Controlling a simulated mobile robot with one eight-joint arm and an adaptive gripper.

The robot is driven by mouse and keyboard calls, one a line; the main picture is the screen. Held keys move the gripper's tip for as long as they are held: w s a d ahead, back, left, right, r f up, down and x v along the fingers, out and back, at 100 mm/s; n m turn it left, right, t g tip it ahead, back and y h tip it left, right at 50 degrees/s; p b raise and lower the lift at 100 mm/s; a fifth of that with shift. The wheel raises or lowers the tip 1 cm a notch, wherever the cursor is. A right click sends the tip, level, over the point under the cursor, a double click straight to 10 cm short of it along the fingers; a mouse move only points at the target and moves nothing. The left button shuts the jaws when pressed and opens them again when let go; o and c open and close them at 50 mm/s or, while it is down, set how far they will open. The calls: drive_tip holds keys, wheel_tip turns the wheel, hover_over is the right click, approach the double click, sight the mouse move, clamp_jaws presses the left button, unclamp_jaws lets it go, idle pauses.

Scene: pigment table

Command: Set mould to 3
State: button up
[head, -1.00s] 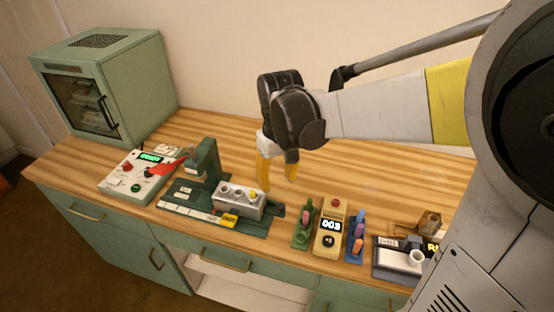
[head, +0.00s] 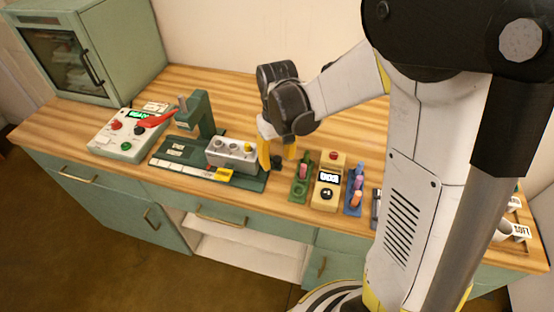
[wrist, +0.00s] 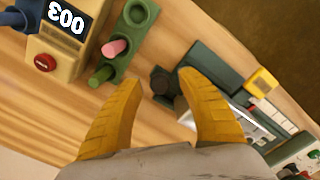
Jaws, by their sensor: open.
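A dark knob (head: 277,163) sits at the base's right end. My gripper (head: 278,156) points down there with its yellow fingers open and empty. In the wrist view the knob (wrist: 160,80) shows between the fingertips, seemingly below them; contact cannot be told. The right finger partly hides the block (wrist: 243,124).
Right of the knob stand a green rack (head: 301,178), a yellow box (head: 328,182) reading 003, and a blue rack (head: 354,187). Left are a control box (head: 128,133) with a red lever and a green cabinet (head: 95,50). Wood behind the press is clear.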

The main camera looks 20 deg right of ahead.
sight(217, 146)
clamp_jaws()
drive_tip(key=w+a, duration=0.3)
drive_tip(key=a, duration=0.1)
drive_tip(key=w+a, duration=0.3)
drive_tip(key=a, duration=0.2)
drive_tip(key=w+a, duration=0.4)
drive_tip(key=a, duration=0.1)
drive_tip(key=shift+w+r, duration=0.1)
drive_tip(key=shift+p, duration=0.3)
unclamp_jaws()
drive_tip(key=shift+w+a, duration=0.1)
drive_tip(key=shift+a, duration=0.1)
drive_tip(key=shift+d, duration=0.1)
